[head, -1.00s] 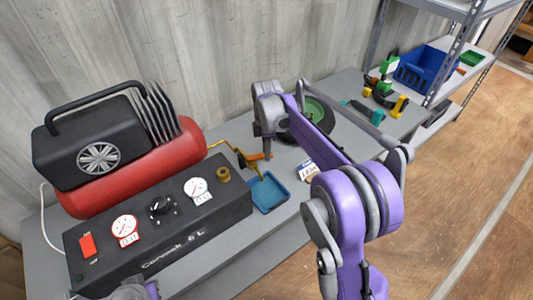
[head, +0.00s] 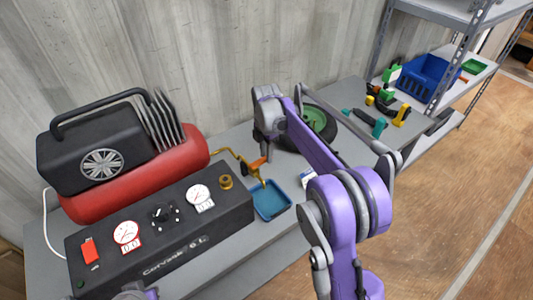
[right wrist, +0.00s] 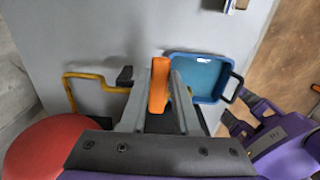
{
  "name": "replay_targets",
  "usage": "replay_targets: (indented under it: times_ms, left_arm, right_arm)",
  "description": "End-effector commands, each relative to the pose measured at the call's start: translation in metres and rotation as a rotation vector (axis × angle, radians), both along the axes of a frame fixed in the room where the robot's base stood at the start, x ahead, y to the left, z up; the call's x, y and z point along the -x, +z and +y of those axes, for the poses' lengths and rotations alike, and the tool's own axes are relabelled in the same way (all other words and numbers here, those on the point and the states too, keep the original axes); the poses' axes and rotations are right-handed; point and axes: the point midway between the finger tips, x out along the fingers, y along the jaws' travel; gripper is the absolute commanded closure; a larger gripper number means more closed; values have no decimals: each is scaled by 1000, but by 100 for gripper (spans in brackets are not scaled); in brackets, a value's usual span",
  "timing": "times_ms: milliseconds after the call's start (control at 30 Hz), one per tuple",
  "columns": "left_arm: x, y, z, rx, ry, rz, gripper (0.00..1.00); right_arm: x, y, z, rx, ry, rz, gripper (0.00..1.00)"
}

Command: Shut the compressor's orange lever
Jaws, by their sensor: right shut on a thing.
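The compressor, with a red tank (head: 135,180) and black body, stands at the left of the bench in the head view. A bent brass pipe (head: 230,153) runs from its right end to a valve with the orange lever (head: 258,163). My right gripper (head: 264,148) is over the valve. In the right wrist view the orange lever (right wrist: 159,85) stands between the two grey fingers of my right gripper (right wrist: 158,80), which is shut on it. The arm partly hides the valve in the head view. Only a bit of my left arm shows at the bottom edge.
A blue tray (head: 271,200) lies just below the valve. A black control box (head: 165,235) with gauges is in front of the tank. A wheel (head: 318,122) lies behind my right arm. Tools and a blue bin (head: 425,78) are farther right.

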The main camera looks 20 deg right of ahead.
Motion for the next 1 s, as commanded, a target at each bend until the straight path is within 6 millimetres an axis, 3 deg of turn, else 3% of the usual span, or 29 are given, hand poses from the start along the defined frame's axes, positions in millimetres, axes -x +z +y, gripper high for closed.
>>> replay_targets:
  times_ms: [267, 300, 433, 767, 1000]
  left_arm:
    - [0, 0, 0, 0, 0, 0, 100]
    - [0, 0, 0, 0, 0, 0, 100]
    - [0, 0, 0, 0, 0, 0, 100]
    - [0, 0, 0, 0, 0, 0, 100]
    - [-1, 3, 0, 0, 0, -2, 100]
  right_arm:
    - [-1, 1, 0, 0, 2, -2, 100]
    - [-1, 1, 0, 0, 1, -2, 63]
    - [0, 0, 0, 1, 1, -1, 40]
    - [0, 2, 0, 0, 0, -1, 40]
    - [0, 37, 0, 0, 0, -1, 40]
